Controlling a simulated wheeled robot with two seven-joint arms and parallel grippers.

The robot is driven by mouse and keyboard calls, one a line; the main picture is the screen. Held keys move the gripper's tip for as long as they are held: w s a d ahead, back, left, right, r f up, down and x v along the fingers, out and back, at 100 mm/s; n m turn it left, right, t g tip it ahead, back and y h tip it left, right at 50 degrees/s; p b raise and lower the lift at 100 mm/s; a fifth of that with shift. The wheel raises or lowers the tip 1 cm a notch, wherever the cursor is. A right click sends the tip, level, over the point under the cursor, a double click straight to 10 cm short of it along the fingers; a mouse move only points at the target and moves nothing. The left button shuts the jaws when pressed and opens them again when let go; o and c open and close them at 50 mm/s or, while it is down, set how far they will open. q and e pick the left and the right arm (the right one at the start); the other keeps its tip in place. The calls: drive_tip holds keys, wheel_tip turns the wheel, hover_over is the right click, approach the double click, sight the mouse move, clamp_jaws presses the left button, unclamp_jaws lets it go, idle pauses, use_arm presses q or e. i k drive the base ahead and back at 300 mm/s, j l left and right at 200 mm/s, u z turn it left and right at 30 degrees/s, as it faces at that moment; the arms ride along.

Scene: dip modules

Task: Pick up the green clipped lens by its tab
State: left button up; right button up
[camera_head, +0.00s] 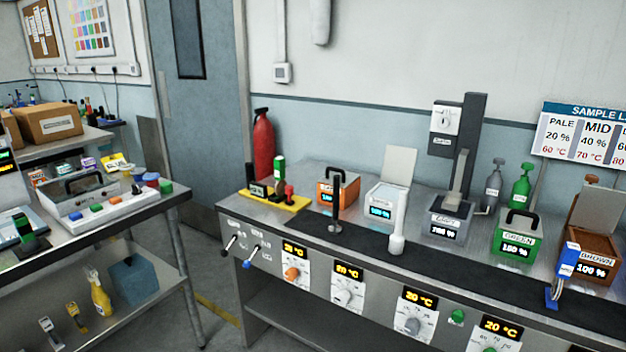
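I cannot make out for certain which thing is the green clipped lens. A green piece on a dark stand (25,230) is at the front edge of the left table. A green item with a pale band (279,170) stands upright on a yellow tray (296,204) at the left end of the right bench. A small green piece (457,316) is on the front face of the right bench. A blue clip-like piece with a white label (568,260) stands at the far right. Neither of my grippers shows in the head view.
Several bath boxes stand along the right bench: orange (325,196), white (381,211), grey (447,230), green (516,243) and brown (594,268). A floor gap separates the tables.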

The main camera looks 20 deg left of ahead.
sight(279, 162)
drive_tip(key=i+j+z, duration=0.1)
drive_tip(key=i+j, duration=0.45)
drive_tip(key=i+j+z, duration=0.1)
drive_tip(key=i+j, duration=0.45)
drive_tip(key=j, duration=0.2)
